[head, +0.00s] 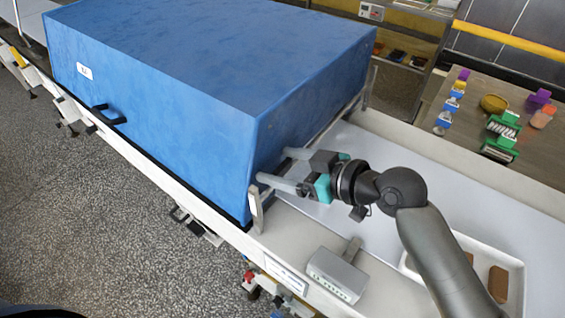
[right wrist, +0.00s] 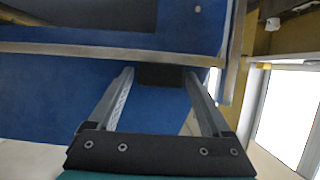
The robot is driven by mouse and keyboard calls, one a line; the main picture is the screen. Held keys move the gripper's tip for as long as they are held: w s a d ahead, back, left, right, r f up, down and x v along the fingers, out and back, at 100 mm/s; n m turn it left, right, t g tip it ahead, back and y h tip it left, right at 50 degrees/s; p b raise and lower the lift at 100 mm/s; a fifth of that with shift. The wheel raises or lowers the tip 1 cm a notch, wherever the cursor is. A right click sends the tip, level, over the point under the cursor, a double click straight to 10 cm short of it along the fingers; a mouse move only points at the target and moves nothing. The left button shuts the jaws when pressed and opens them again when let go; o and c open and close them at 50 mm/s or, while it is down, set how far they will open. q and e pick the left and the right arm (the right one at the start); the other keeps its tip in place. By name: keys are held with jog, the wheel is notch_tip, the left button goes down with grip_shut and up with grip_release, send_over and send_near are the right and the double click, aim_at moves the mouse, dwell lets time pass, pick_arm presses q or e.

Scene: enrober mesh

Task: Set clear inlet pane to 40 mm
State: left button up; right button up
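The big blue hood (head: 150,110) stands over the white belt line, and its right end faces my right gripper (head: 276,165). The clear inlet pane is hard to make out at that end. In the right wrist view a pale horizontal bar (right wrist: 60,48) crosses in front of the blue surface (right wrist: 60,95). A dark block (right wrist: 160,75) shows between the fingertips of my right gripper (right wrist: 160,72), with the fingers apart on either side of it. I cannot tell whether they touch it. My left gripper is not in view.
A grey boxy device (head: 338,276) with a handle sits on the near ledge. A short pale post (head: 256,209) stands by the hood's near corner. A white tray (head: 517,275) with brown bars lies at right. A side table (head: 475,125) holds coloured items.

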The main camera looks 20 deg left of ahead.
grip_shut()
dwell(0.4)
